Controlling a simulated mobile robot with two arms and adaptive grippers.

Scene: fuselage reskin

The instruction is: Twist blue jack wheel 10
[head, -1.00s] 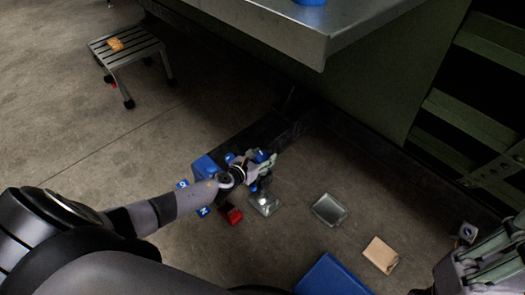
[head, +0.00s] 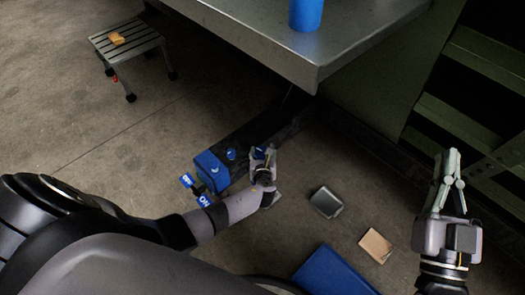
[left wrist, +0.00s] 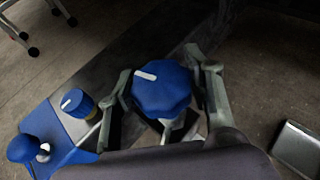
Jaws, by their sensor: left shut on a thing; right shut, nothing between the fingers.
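A blue jack wheel (left wrist: 162,92) with a white mark on top sits between the fingers of my left gripper (left wrist: 160,72) in the left wrist view. The gripper is shut on it, one finger on each side. In the head view my left gripper (head: 264,155) is low by the dark beam, and the wheel (head: 257,153) shows only partly at its fingers. No number is readable on the wheel. Another blue knob (left wrist: 77,102) with a white mark stands to its left. My right gripper (head: 451,158) is shut and empty, raised at the right, away from the wheel.
A blue block (head: 213,172) and blue ON tags (head: 205,200) are left of my left gripper. A grey metal table (head: 300,62) with a blue cylinder (head: 306,14) overhangs behind. A grey tray (head: 326,202), a tan block (head: 376,245) and a blue panel (head: 330,272) lie on the floor.

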